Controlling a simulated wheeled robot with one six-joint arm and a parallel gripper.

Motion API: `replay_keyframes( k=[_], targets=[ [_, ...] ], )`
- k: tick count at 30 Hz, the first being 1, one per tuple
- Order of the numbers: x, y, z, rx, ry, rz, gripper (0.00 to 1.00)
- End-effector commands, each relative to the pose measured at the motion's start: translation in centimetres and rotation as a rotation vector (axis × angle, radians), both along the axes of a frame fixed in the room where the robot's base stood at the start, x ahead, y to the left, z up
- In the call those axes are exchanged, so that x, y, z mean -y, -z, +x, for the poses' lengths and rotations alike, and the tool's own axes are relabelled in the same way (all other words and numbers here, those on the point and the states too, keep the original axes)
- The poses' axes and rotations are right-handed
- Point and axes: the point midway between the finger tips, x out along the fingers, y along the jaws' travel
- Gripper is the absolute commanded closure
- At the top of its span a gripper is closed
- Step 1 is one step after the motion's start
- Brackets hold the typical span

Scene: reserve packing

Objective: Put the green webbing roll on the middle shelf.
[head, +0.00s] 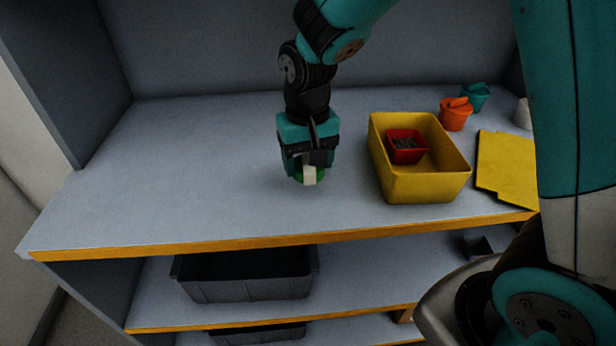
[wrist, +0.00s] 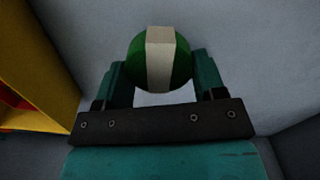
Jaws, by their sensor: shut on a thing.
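The green webbing roll (wrist: 181,66) has a pale band across it and sits between the two fingers of my gripper (wrist: 159,75) in the wrist view. In the head view my gripper (head: 308,174) is over the top surface, left of the yellow bin, and hides most of the roll (head: 299,178). I cannot tell whether the roll touches the surface. The middle shelf (head: 365,271) is below the top surface, with an orange-yellow front edge.
A yellow bin (head: 425,190) holds a small red box (head: 406,147). A yellow flat piece (head: 508,165), an orange pot (head: 456,114) and a teal pot (head: 474,96) are at the right. A dark grey bin (head: 246,289) stands on the middle shelf's left; its centre is clear.

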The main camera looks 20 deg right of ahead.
Motion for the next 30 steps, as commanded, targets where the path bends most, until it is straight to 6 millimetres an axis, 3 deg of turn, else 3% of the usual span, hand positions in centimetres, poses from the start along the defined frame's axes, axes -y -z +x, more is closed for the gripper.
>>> replay_keyframes(
  k=[10,22,23,26,30],
  targets=[
    [0.0,4.4,-0.1,-0.002,0.000,-0.001,0.60],
    [0.0,4.9,0.0,0.001,0.000,0.000,0.60],
    [0.0,5.0,0.0,0.001,0.000,0.000,0.34],
    [0.0,4.9,0.0,0.001,0.000,0.000,0.11],
    [0.0,4.9,0.0,0.001,0.000,0.000,0.11]
  ],
)
